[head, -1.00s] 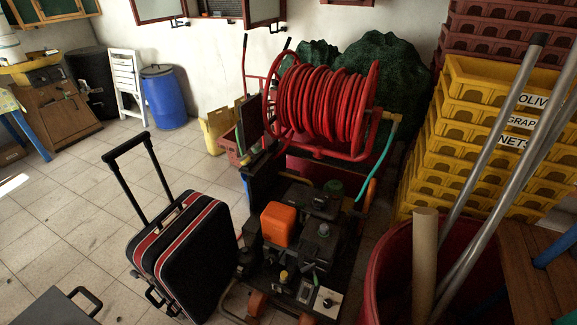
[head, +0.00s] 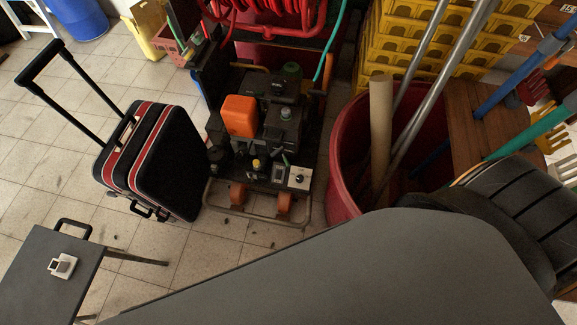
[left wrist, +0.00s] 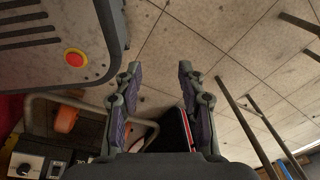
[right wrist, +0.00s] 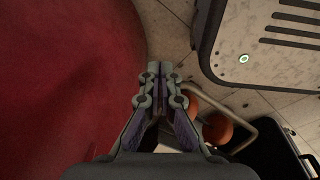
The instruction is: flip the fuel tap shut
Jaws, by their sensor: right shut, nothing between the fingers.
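The engine unit (head: 270,130) with the orange tank (head: 240,116) stands on the floor at the middle of the head view. The left wrist view shows a control panel with a dial (left wrist: 25,168). My left gripper (left wrist: 159,70) is open and empty. My right gripper (right wrist: 160,72) is shut and empty, beside a red tub wall. Neither gripper shows in the head view.
The red tub (head: 345,150) with poles stands right of the engine. A black suitcase (head: 165,160) stands at its left. A grey table (head: 45,275) with a small white device is at lower left. A large grey shape blocks the lower right. Tiled floor (head: 190,265) is clear in front.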

